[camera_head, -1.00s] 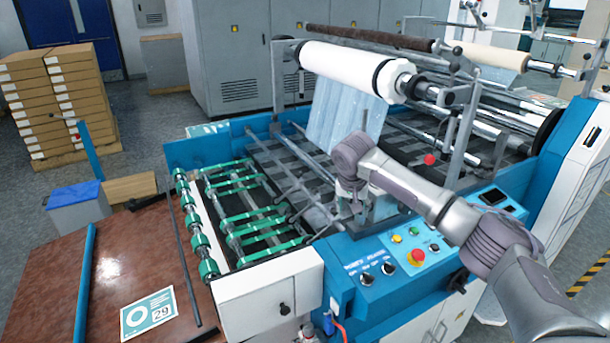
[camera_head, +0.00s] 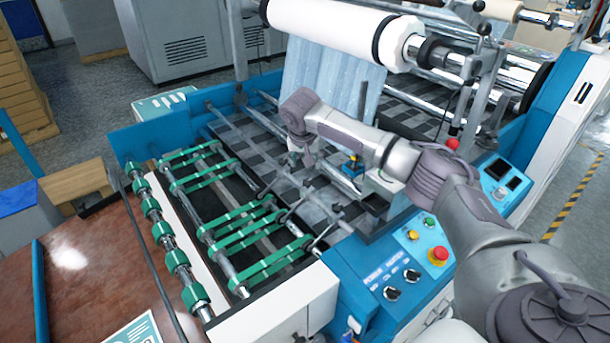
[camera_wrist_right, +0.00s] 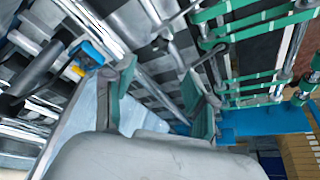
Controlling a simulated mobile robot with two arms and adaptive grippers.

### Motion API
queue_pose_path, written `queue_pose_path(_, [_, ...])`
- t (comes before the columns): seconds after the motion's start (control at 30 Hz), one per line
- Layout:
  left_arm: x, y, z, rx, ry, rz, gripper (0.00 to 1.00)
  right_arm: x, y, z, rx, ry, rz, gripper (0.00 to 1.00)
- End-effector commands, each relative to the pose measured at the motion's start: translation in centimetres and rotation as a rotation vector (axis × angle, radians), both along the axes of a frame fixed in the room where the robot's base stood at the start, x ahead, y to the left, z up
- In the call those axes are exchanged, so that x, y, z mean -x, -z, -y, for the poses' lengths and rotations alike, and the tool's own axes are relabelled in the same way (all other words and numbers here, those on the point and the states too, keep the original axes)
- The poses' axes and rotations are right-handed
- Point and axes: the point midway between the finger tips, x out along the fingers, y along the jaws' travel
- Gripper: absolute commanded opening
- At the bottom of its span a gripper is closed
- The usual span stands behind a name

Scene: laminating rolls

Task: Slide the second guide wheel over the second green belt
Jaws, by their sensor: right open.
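Several green belts (camera_head: 240,230) run over metal shafts on the feed table of a blue machine; they also show at the upper right of the right wrist view (camera_wrist_right: 245,48). Thin guide arms (camera_head: 285,188) reach from a cross bar towards the belts. I cannot clearly tell which of their small ends is the second guide wheel. My right gripper (camera_head: 308,160) hangs over the cross bar, behind the guide arms, partly hidden by its wrist. In the right wrist view its two green-padded fingers (camera_wrist_right: 160,100) are apart with nothing between them. My left gripper is not in view.
A large white film roll (camera_head: 340,30) hangs above the machine. A control panel with a red button (camera_head: 438,254) is at the front right, below my right arm. A brown table (camera_head: 85,255) stands at the left. Green rollers (camera_head: 163,232) line the feed table's left edge.

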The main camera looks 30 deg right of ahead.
Motion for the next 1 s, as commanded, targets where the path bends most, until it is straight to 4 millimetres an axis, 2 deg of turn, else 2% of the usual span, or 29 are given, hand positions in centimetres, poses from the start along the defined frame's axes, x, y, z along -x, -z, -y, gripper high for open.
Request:
queue_pose_path(0.23, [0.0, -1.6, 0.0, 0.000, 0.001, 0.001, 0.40, -1.5, 4.9, 1.4, 0.001, 0.003, -0.006, 0.56])
queue_pose_path(0.5, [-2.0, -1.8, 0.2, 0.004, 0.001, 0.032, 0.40, -2.8, 9.0, 2.4, -0.001, 0.002, -0.003, 0.56])
queue_pose_path(0.7, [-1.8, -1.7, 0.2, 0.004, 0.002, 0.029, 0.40, -3.2, 10.1, 2.7, 0.001, 0.000, -0.001, 0.56])
queue_pose_path(1.0, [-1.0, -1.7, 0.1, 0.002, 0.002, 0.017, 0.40, -3.2, 10.2, 2.8, 0.001, 0.000, -0.001, 0.56])
